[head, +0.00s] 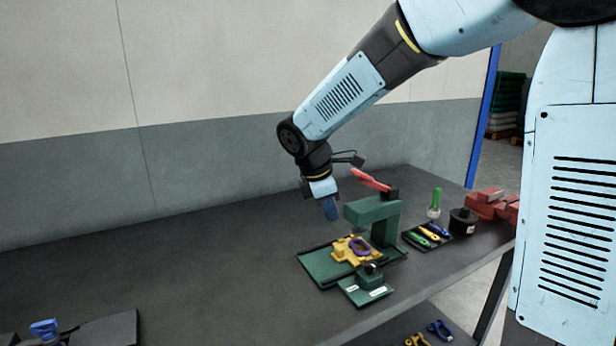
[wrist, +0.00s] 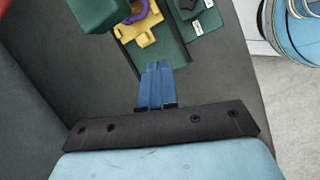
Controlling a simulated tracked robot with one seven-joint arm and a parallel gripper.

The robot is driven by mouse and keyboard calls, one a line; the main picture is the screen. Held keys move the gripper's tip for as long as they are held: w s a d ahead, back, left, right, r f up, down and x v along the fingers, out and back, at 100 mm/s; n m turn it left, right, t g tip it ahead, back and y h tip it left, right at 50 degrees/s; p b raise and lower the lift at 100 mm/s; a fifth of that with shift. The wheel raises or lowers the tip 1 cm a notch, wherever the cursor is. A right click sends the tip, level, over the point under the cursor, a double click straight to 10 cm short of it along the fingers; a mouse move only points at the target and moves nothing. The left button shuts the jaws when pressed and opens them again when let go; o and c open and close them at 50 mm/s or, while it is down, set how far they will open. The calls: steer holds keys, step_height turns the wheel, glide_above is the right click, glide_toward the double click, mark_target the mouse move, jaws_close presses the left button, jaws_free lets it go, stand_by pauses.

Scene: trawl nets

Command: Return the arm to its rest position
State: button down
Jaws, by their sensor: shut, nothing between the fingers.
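My gripper (head: 331,209) hangs from my arm above the dark workbench, at the left of the green press. In the wrist view my gripper (wrist: 157,72) shows its blue fingers closed together with nothing between them. The green press (head: 372,222) has a red lever (head: 371,180) on top and stands on a green base plate (head: 323,267). A yellow fixture (head: 345,249) with a purple ring (head: 362,245) sits on that plate, beneath the press head. My fingers are apart from all of these.
A grey wall (head: 70,190) runs behind.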

steer(key=s+d+r+m+t+y, duration=0.1)
steer(key=s+d+r+m, duration=0.3)
steer(key=s+d+m, duration=0.5)
steer(key=s+d+r+m+t+y, duration=0.2)
steer(key=s+d+r+m, duration=0.2)
steer(key=s+d+m, duration=0.5)
steer(key=shift+s+d+r+m, duration=0.15)
steer(key=shift+s+r+m, duration=0.15)
steer(key=shift+s+m, duration=0.9)
steer(key=c, duration=1.8)
jaws_free()
steer(key=shift+s+n, duration=0.35)
steer(key=shift+n, duration=0.05)
steer(key=shift+c, duration=0.2)
